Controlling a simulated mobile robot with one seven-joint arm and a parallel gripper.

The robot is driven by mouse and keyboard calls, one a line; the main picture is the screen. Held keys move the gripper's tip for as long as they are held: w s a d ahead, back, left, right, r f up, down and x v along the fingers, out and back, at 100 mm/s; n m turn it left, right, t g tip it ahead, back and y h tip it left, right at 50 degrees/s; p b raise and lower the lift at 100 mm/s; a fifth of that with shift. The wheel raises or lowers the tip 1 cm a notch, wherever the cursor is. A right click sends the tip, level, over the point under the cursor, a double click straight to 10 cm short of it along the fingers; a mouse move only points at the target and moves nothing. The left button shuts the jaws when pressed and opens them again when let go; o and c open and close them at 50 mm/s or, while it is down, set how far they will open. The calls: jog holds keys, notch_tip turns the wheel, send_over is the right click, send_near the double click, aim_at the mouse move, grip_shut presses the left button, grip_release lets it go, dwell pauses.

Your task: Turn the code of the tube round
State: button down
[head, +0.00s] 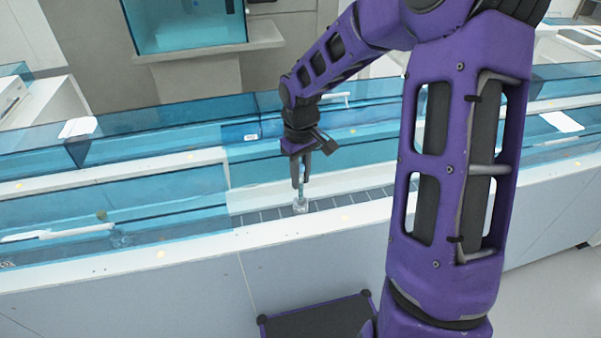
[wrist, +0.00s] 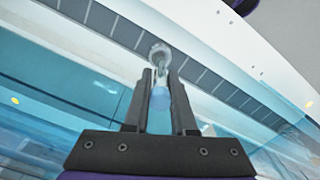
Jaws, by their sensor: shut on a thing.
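My gripper (head: 300,180) points down over the track and is shut on a tube (head: 301,192). The tube is small and pale with a teal part between the fingers. Its lower end sits in a small clear, whitish holder (head: 300,207) on the dark segmented track (head: 340,201). In the wrist view the tube (wrist: 160,96) shows between the two dark fingers, with the round holder (wrist: 160,53) just beyond the fingertips. The tube looks about upright in the head view. I cannot make out a code on it in either view.
Blue transparent covers (head: 120,210) stand along the track on the left, with more panels behind. A white rail (head: 280,229) edges the track in front. The track to the right of the tube is clear. A dark flat platform (head: 315,318) lies low in front.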

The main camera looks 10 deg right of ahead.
aim_at(300, 199)
jog(key=shift+f, duration=1.65)
jog(key=m, duration=2)
jog(key=shift+f, duration=0.15)
